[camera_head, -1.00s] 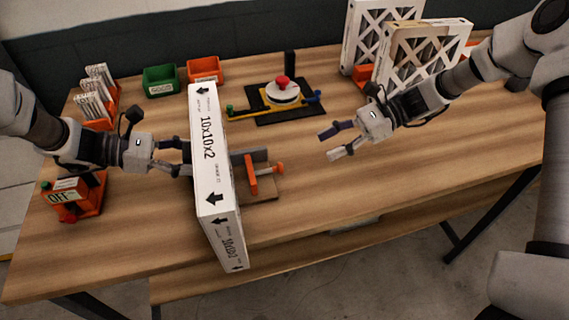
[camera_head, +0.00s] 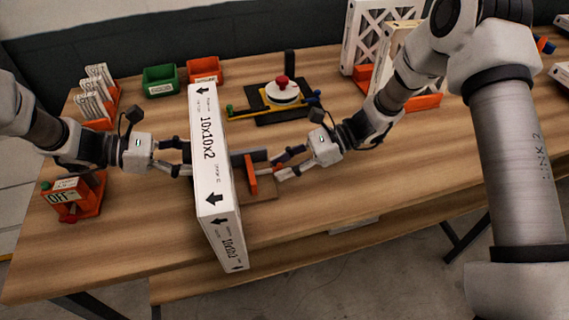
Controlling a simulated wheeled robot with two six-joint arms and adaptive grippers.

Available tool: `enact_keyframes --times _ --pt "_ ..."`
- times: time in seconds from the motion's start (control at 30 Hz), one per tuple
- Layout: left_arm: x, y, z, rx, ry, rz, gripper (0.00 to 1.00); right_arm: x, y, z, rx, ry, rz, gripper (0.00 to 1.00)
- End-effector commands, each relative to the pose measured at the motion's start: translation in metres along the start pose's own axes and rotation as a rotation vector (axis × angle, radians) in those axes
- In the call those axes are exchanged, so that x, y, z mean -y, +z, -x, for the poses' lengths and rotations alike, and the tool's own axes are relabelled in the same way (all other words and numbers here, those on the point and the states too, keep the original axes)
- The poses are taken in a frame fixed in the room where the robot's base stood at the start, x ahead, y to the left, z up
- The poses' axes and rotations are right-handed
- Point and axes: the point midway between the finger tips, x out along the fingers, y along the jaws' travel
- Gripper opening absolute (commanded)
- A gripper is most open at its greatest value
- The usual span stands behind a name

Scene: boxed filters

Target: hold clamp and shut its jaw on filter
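The boxed filter (camera_head: 215,170), white with "10x10x2" and black arrows, stands upright on edge at the table's middle left. My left gripper (camera_head: 178,158) is at its left side with its fingers at the box; the box hides the fingertips, so its grip is unclear. The clamp (camera_head: 252,175), with an orange jaw and grey back plate on a brown base, is just right of the filter, partly hidden by it. My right gripper (camera_head: 281,165) is open, with its fingers around or beside the clamp's orange screw end; I cannot tell if they touch it.
Behind are a green bin (camera_head: 160,82), an orange bin (camera_head: 204,70) and a red-knobbed device (camera_head: 283,92) on a black mat. Large filters (camera_head: 372,35) stand at the back right. An OFF switch box (camera_head: 78,197) is at the left. The front right tabletop is clear.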

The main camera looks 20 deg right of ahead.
Motion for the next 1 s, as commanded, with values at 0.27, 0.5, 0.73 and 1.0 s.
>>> enact_keyframes --times 0.27,0.5,0.73,1.0 --pt "0.0 -0.001 0.0 -0.001 -0.001 0.001 0.04 0.0 0.001 -0.003 -0.001 0.0 0.0 0.0" --pt "0.001 -0.001 0.0 -0.001 -0.002 0.001 0.04 0.0 0.013 -0.032 -0.002 0.001 0.001 0.0" --pt "0.001 -0.001 -0.001 -0.001 -0.002 0.001 0.04 0.001 0.014 -0.033 0.0 -0.002 0.001 0.0" --pt "0.001 -0.001 -0.001 -0.001 -0.002 0.001 0.04 0.0 0.014 -0.033 0.0 -0.001 0.001 0.52"
